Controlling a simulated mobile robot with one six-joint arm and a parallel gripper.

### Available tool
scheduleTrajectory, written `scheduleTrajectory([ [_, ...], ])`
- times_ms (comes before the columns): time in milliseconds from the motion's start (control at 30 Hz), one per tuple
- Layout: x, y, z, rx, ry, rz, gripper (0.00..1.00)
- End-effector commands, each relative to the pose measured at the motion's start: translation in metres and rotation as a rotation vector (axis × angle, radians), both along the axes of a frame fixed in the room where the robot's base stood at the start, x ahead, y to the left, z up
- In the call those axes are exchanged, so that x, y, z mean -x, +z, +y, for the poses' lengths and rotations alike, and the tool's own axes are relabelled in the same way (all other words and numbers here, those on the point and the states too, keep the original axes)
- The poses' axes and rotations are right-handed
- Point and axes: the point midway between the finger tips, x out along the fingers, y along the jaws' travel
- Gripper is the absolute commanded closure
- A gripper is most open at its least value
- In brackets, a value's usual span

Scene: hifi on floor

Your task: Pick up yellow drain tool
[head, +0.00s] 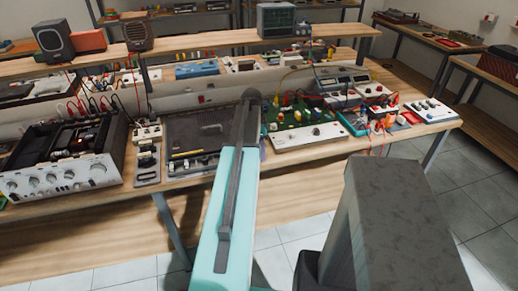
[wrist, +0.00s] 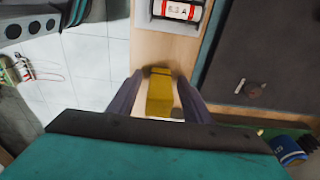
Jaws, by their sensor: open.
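The yellow drain tool (wrist: 158,97) shows in the wrist view as a short yellow block with a darker top end, over a strip of wooden bench top (wrist: 150,50). My gripper (wrist: 160,90) is open, with one dark finger on each side of the yellow tool. Small gaps seem to remain between the fingers and the tool; I cannot tell how deep the fingers reach. The tool's near end is partly hidden by my gripper body. In the head view my teal arm reaches over the bench, and I cannot make out the gripper or the yellow tool there.
A red and white module (wrist: 178,9) lies beyond the tool, and a dark panel (wrist: 260,70) is to its right. A blue cylinder (wrist: 288,148) is at lower right. In the head view a silver amplifier (head: 65,178) and a white board (head: 308,135) flank my arm.

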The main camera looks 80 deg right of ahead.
Motion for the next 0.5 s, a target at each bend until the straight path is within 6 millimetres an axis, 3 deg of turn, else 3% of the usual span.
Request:
scheduleTrajectory([
  [200,-0.0004,0.0003,0.0000,0.000,0.001,0.000,0.55],
  [467,-0.0007,0.0003,0.0000,0.000,0.001,0.000,0.97],
  [500,-0.0007,0.0005,-0.0001,0.001,0.001,0.000,0.98],
])
